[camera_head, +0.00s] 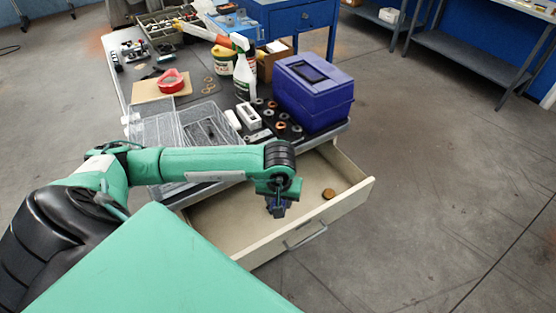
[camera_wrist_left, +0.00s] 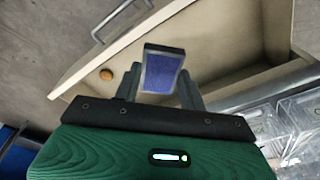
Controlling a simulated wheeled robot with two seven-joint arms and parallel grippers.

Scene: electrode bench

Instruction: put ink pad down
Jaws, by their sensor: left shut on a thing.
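My left gripper (camera_wrist_left: 161,88) is shut on the ink pad (camera_wrist_left: 161,72), a small block with a blue-purple face and a dark rim. In the wrist view the pad sits between the two fingers, with the open drawer behind it. In the head view my left gripper (camera_head: 276,206) points down over the open drawer (camera_head: 235,218); the pad is small and dark there and hard to make out. Whether the pad touches the drawer floor I cannot tell. My right gripper is not in view.
A round brown item (camera_head: 329,193) lies in the drawer near its right end and also shows in the wrist view (camera_wrist_left: 106,74). Above the drawer, the bench holds a blue box (camera_head: 313,100), a spray bottle (camera_head: 244,78), clear trays (camera_head: 160,135) and small rings. Much of the drawer floor is bare.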

